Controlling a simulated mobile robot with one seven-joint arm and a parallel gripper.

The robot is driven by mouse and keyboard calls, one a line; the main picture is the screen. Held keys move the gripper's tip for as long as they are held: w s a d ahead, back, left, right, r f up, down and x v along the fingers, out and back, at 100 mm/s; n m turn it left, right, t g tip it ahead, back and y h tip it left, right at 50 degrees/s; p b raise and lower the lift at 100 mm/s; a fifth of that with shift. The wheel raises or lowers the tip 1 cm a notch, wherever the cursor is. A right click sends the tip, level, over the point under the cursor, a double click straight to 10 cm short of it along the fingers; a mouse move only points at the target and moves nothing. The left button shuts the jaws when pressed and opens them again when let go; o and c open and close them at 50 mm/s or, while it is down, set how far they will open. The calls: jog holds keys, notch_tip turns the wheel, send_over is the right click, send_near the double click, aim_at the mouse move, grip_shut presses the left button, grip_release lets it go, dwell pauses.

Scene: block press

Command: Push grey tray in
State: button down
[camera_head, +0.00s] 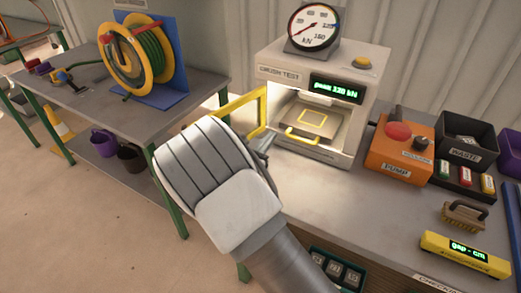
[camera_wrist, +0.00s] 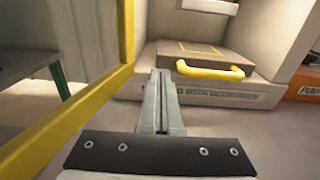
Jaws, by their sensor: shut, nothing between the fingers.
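The grey tray (camera_head: 310,121) sits in the lower opening of the crush test press (camera_head: 369,82), with a yellow square marked on its top and a yellow bar handle (camera_head: 303,138) on its front. In the wrist view the tray (camera_wrist: 197,58) and its handle (camera_wrist: 210,70) are just ahead and to the right of my gripper (camera_wrist: 157,75). My gripper's fingers are together and empty, and appear apart from the handle. In the head view the fingertips (camera_head: 266,142) show left of the handle, partly hidden by my wrist. The press's yellow-framed door (camera_head: 238,106) is swung open to the left.
An orange pump box (camera_head: 401,150) and a dark waste bin (camera_head: 467,140) stand right of the press. A brush (camera_head: 464,215) and a yellow gap gauge (camera_head: 466,255) lie at the bench's front right. The open door frame (camera_wrist: 65,125) is close to my gripper's left.

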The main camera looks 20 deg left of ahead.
aim_at(281, 124)
jog(key=shift+w+d, duration=0.15)
jog(key=shift+w, duration=0.9)
jog(key=shift+w+d, duration=0.15)
jog(key=shift+w, duration=0.85)
jog(key=shift+w, duration=0.1)
jog(key=w, duration=0.1)
jog(key=w+b, duration=0.1)
jog(key=w, duration=0.1)
jog(key=shift+w+d+f, duration=0.1)
jog(key=shift+w+d, duration=0.15)
jog(key=shift+d, duration=0.05)
jog(key=shift+w+r, duration=0.25)
jog(key=shift+r, duration=0.05)
jog(key=shift+s, duration=0.1)
